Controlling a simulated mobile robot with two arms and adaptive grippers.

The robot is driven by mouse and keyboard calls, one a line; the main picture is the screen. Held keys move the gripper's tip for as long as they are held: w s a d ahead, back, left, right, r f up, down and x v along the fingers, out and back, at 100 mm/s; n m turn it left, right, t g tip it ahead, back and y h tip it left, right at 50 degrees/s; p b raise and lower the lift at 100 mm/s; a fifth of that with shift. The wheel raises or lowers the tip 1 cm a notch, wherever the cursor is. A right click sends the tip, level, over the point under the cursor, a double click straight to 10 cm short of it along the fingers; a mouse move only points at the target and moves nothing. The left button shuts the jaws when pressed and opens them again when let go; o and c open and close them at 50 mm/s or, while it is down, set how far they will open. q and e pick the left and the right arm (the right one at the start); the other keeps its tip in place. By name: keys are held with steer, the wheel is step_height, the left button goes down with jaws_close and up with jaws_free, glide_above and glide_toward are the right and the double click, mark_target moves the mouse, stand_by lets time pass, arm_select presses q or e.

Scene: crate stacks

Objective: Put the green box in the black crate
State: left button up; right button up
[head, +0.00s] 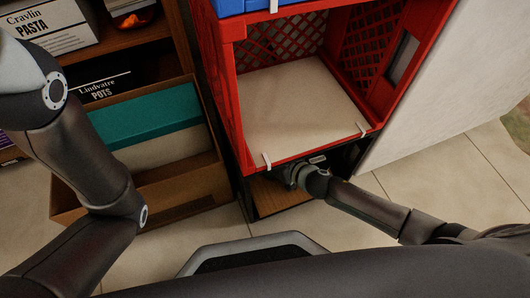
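My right gripper (288,172) is at the front of the black crate, just under the red crate's front edge. Its fingers are dark and partly hidden, so I cannot tell whether they are open or shut. I see no green box at it. My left arm shows at the left, but its gripper is not in view.
The red crate (232,110) has a pale board inside, and a blue crate (232,6) sits above it. A white panel (440,80) stands at right. A wooden shelf (120,45) holds boxes at upper left. Tiled floor (455,165) is clear at right.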

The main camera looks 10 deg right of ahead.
steer(key=shift+w+f, duration=0.1)
steer(key=shift+f, duration=0.05)
steer(key=o, duration=1.2)
steer(key=shift+f, duration=0.1)
steer(key=shift+o, duration=0.2)
